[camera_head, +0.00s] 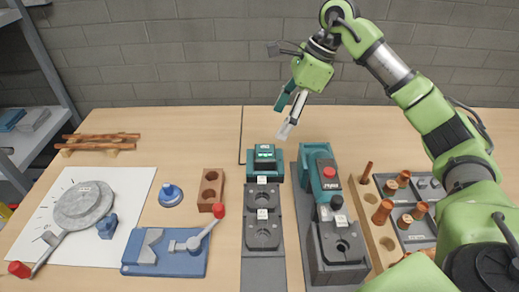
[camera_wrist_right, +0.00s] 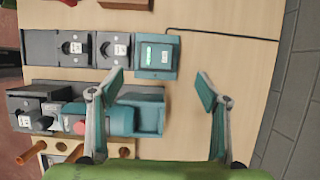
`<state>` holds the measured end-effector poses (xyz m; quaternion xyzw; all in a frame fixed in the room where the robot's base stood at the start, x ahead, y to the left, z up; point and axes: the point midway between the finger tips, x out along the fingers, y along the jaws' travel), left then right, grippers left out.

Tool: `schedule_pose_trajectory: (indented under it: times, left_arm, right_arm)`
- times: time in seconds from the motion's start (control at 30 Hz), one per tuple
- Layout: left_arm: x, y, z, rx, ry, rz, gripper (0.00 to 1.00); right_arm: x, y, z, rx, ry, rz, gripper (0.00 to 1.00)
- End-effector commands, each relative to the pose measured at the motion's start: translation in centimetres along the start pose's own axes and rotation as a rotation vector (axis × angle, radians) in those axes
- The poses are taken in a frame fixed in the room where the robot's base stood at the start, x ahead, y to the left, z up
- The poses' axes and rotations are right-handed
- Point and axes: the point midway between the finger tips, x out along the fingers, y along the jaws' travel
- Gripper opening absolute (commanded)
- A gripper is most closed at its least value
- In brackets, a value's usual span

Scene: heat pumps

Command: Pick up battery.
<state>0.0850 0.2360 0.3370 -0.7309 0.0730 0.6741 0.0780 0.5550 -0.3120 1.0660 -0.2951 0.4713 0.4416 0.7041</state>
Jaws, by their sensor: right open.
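No part is plainly marked as a battery, so I cannot tell for sure which it is. A teal block with a small lit green display (camera_head: 264,153) sits at the far end of a dark grey rail; it also shows in the right wrist view (camera_wrist_right: 157,55). A teal machine with a red button (camera_head: 322,168) stands to its right and shows in the right wrist view (camera_wrist_right: 120,122). My right gripper (camera_head: 288,112) is open and empty above the table behind these two; its spread fingers show in the right wrist view (camera_wrist_right: 161,84). My left gripper is out of view.
Grey blocks with round holes (camera_head: 263,231) stand on the rail. Copper fittings (camera_head: 383,212) stand at the right. A blue clamp fixture with a red-knobbed lever (camera_head: 165,252) and a white sheet (camera_head: 130,187) lie left. The table's back strip is mostly clear before the wall.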

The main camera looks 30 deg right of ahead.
Motion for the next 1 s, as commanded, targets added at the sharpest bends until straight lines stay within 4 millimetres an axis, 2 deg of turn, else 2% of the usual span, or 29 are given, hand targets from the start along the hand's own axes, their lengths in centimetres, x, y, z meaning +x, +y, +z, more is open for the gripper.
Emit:
schedule_pose_trajectory:
  times: [0.1, 0.3, 0.47, 0.6, 0.8, 1.0]
  left_arm:
    - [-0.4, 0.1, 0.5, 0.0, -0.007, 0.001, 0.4]
    - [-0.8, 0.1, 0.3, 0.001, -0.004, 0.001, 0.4]
    - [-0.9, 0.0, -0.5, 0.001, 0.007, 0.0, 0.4]
    - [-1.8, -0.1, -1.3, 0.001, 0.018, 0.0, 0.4]
    - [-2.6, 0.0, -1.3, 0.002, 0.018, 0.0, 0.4]
    - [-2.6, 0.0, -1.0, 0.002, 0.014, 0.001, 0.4]
  right_arm:
    - [2.5, 0.2, 0.0, 0.0, 0.003, 0.006, 0.69]
    - [5.8, 0.1, 0.0, -0.001, 0.001, 0.004, 0.69]
    - [6.8, 0.1, 0.0, 0.0, 0.0, 0.003, 0.69]
    - [8.3, 0.4, -0.2, 0.001, 0.002, 0.006, 0.69]
    - [11.2, 0.5, -0.3, 0.0, 0.0, 0.004, 0.69]
    - [11.9, 0.4, -0.4, -0.001, 0.0, 0.001, 0.69]
